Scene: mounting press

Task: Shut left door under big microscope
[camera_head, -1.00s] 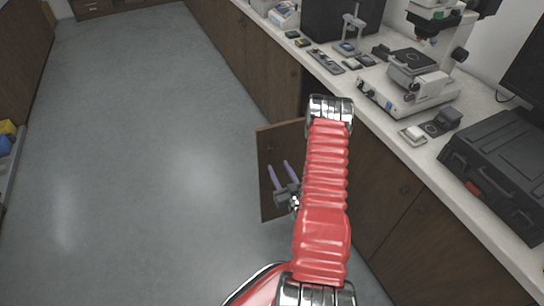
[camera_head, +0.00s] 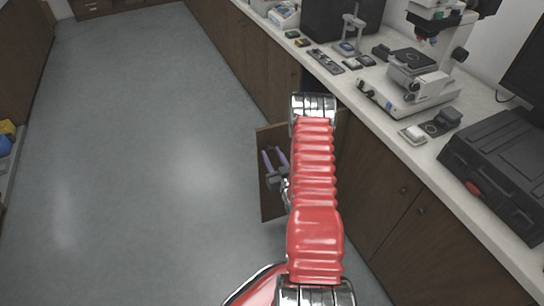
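The left cabinet door (camera_head: 265,206) is a brown wooden panel standing open, sticking out from the cabinet row into the aisle. The big microscope (camera_head: 425,75) stands on the white counter above and to the right. My gripper (camera_head: 272,157) is in front of the open door's face, with its two purple fingers apart and pointing up in the picture. I see nothing between the fingers. I cannot tell whether they touch the door. My red arm hides the hinge side of the door and much of the cabinet opening.
The white counter (camera_head: 478,200) runs along the right, with a black case (camera_head: 500,165) and small instruments on it. Closed brown doors (camera_head: 385,215) lie below it, right of my arm. The grey floor (camera_head: 140,180) is clear on the left.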

